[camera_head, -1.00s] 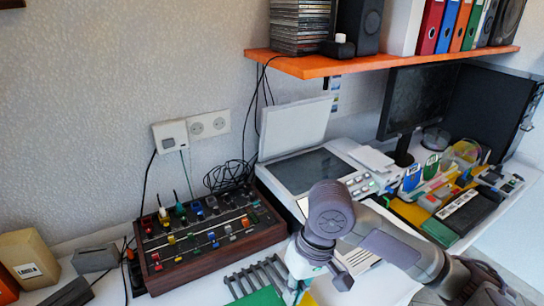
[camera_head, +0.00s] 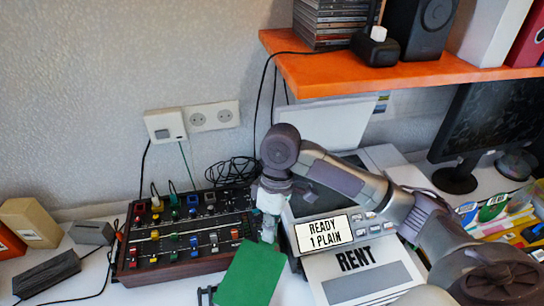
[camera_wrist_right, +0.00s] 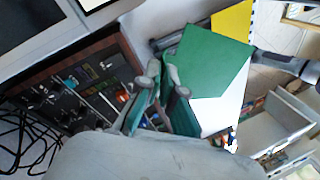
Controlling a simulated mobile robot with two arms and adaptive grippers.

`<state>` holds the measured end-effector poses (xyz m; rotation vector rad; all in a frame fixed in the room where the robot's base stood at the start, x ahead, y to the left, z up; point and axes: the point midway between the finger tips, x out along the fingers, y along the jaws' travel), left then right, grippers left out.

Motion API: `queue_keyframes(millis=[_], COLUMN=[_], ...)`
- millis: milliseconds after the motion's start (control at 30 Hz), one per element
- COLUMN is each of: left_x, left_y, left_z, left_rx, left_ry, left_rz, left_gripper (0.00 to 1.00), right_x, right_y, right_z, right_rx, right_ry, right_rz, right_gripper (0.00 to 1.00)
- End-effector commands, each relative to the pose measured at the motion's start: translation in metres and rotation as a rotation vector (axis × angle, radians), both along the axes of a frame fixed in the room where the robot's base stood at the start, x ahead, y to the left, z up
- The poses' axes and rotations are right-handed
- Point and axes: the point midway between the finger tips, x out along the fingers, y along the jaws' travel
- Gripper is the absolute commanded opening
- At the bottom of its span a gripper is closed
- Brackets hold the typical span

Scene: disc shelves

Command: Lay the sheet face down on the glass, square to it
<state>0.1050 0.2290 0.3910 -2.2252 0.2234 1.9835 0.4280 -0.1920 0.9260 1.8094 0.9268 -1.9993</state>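The scanner's dark glass (camera_head: 350,160) lies behind its control panel, partly hidden by my right arm. Its pale lid (camera_head: 322,122) stands raised behind it. A white sheet marked RENT (camera_head: 365,282) lies in front of the scanner, with a dark block printed on it. A green sheet or card (camera_head: 252,275) is at the bottom centre. It also shows in the right wrist view (camera_wrist_right: 213,62), beyond my fingers, with white below. My left gripper is out of view.
A control console (camera_head: 180,268) with small coloured knobs stands left of the scanner. Black cables lie behind it. The orange shelf (camera_head: 400,85) overhangs the back. A monitor (camera_head: 485,115) and colourful small items crowd the right.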

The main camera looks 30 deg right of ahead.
Motion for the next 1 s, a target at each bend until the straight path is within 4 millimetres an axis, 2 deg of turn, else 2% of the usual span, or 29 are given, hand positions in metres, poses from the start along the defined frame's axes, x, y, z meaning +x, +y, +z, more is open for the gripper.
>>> queue_keyframes(millis=[33, 400, 567, 800, 1000], left_x=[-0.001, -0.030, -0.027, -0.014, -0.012], left_y=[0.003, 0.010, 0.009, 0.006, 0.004], left_z=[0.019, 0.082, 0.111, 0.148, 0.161], left_rx=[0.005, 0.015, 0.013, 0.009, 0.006], left_ry=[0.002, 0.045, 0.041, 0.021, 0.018], left_rz=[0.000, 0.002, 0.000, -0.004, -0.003], left_gripper=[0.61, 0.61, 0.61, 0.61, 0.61], right_x=[0.008, 0.052, 0.070, 0.094, 0.104], right_y=[0.000, -0.015, -0.027, -0.051, -0.064], right_z=[0.013, 0.027, 0.036, 0.050, 0.055], right_rx=[0.002, 0.008, 0.006, 0.003, 0.001], right_ry=[0.004, 0.018, 0.026, 0.039, 0.043], right_rz=[0.106, 0.974, 1.365, 1.902, 2.150], right_gripper=[0.00, 0.00, 0.00, 0.00, 0.00])
